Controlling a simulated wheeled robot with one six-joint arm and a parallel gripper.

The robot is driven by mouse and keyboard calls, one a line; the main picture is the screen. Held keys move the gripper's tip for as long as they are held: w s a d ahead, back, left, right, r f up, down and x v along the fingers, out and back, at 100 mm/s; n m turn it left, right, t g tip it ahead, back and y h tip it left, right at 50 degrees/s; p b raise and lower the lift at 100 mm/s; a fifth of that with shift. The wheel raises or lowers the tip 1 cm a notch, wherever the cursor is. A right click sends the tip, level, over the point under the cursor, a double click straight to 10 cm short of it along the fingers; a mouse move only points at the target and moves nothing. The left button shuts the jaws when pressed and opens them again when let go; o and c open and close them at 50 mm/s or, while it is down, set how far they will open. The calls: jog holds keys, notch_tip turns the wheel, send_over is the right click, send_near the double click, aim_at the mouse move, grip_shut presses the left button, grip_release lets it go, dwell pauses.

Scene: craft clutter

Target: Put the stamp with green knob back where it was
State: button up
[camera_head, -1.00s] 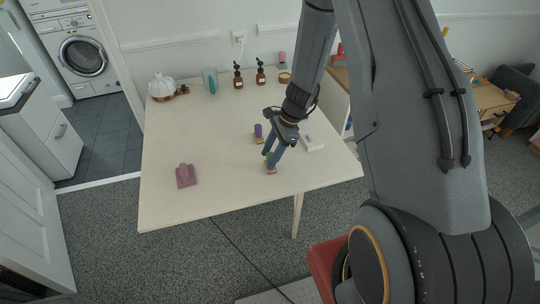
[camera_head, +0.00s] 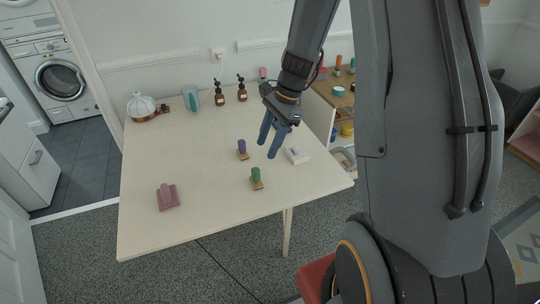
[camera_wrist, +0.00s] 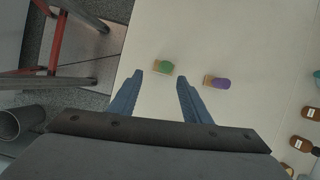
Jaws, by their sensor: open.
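The stamp with green knob (camera_head: 256,175) stands upright on the pale table near its front edge.
A pink block with a handle (camera_head: 167,198) is at the left front. The table's middle left is clear.

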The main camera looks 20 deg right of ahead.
jog(key=s+a+r+n+h, duration=0.2)
jog(key=s+r+n, duration=0.1)
jog(key=s+n, duration=0.5)
jog(key=s+a+r+n+t+h, duration=0.1)
jog(key=s+a+r+n+h, duration=0.1)
jog(key=s+r+n, duration=0.2)
jog(key=s+n, duration=0.3)
jog(key=n, duration=0.1)
jog(key=shift+s+t, duration=0.3)
jog(key=shift+s, duration=0.1)
jog(key=shift+f, duration=0.2)
